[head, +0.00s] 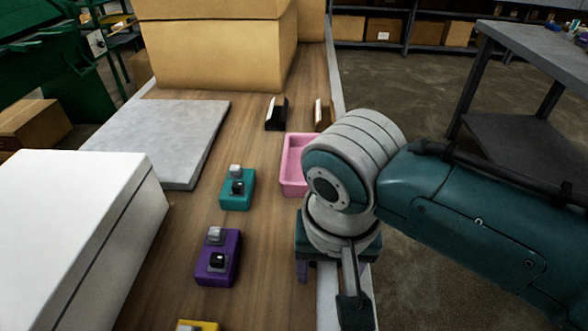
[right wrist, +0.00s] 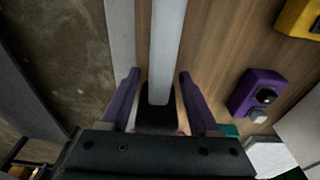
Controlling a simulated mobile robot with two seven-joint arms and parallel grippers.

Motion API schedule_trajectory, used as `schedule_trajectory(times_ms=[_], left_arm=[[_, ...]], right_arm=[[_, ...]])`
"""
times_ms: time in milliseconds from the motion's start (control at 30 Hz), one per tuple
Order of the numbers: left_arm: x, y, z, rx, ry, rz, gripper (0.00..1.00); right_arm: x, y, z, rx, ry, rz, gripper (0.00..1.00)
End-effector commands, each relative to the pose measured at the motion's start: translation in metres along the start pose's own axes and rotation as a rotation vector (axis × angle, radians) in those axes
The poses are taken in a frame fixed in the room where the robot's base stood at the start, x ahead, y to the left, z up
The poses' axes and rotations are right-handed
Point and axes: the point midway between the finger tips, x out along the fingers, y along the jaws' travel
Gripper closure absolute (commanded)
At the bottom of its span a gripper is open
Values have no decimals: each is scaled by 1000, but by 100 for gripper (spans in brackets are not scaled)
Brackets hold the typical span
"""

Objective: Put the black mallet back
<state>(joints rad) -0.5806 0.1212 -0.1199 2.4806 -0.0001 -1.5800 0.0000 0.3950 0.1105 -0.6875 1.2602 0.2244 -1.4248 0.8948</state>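My right gripper (head: 330,272) points down over the right side of the wooden bench, near its edge. In the right wrist view its two purple fingers (right wrist: 160,72) stand apart, on either side of a long light grey bar (right wrist: 166,45). A black block (right wrist: 155,119) shows at the bar's far end, between the fingers. The bar and block look like the mallet's handle and head, but I cannot be sure. In the head view the bar (head: 327,300) runs toward me from under the gripper; the black part is hidden there. My left gripper is not in view.
A pink tray (head: 291,172) is beyond the gripper. Teal (head: 238,199), purple (head: 229,269) and yellow (head: 197,326) switch boxes stand left of it. A black item (head: 276,117) and a brown item (head: 322,120) are farther back. A white box (head: 75,215) and grey slab (head: 165,130) fill the left.

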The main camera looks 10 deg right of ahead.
Motion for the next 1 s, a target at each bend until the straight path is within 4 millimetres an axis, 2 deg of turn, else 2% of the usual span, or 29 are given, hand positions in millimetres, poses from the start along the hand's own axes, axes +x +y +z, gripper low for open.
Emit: schedule_trajectory(times_ms=[267, 367, 700, 833, 1000], left_arm=[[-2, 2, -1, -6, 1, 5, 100], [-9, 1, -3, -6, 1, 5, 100], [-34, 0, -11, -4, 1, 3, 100], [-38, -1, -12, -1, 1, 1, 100], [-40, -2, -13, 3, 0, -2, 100]], right_arm=[[-4, 0, -1, 0, 1, -1, 38], [-18, 0, -1, -1, 1, -2, 38], [-93, -1, -2, 1, 3, -4, 38], [-112, -1, -2, 1, 2, -3, 38], [-123, 0, -1, 1, 0, 0, 38]])
